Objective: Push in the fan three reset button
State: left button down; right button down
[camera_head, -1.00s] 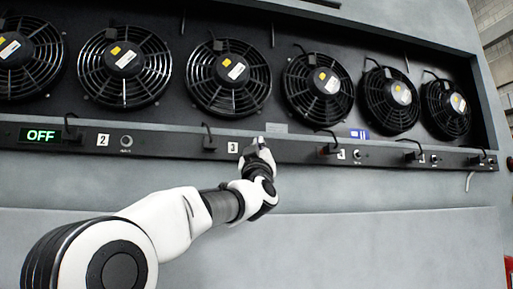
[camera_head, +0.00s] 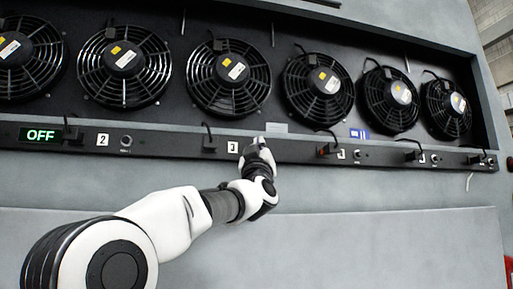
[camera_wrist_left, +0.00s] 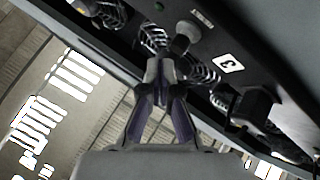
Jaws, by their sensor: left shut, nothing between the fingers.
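The fan three label (camera_head: 232,147), a white plate with a 3, is on the black strip below the fans. My left gripper (camera_head: 261,143) is against or very near the strip just right of this label and covers the spot where the button sits. In the left wrist view, the fan three reset button (camera_wrist_left: 187,30) is a round grey knob beside a small text plate, with the 3 label (camera_wrist_left: 228,62) to its right. My left gripper (camera_wrist_left: 162,68) is shut and empty, its tips just below the button; I cannot tell whether they touch. My right gripper is out of view.
Several black caged fans (camera_head: 228,78) sit in the recess above the strip. A plug with a cable (camera_head: 209,143) stands out left of the 3 label. A green OFF display (camera_head: 41,135) is at the far left. The grey wall below the strip is clear.

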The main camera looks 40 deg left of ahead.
pick_arm(q)
jog(key=shift+w+a, duration=0.3)
jog(key=shift+a, duration=0.05)
jog(key=shift+w+a, duration=0.2)
jog(key=shift+a, duration=0.05)
dwell(0.8)
jog(key=shift+w+a, duration=0.2)
jog(key=shift+a, duration=0.05)
jog(key=shift+s+d+r+b, duration=0.1)
jog(key=shift+s+d+b, duration=0.45)
jog(key=shift+s+d, duration=0.35)
jog(key=shift+w, duration=0.1)
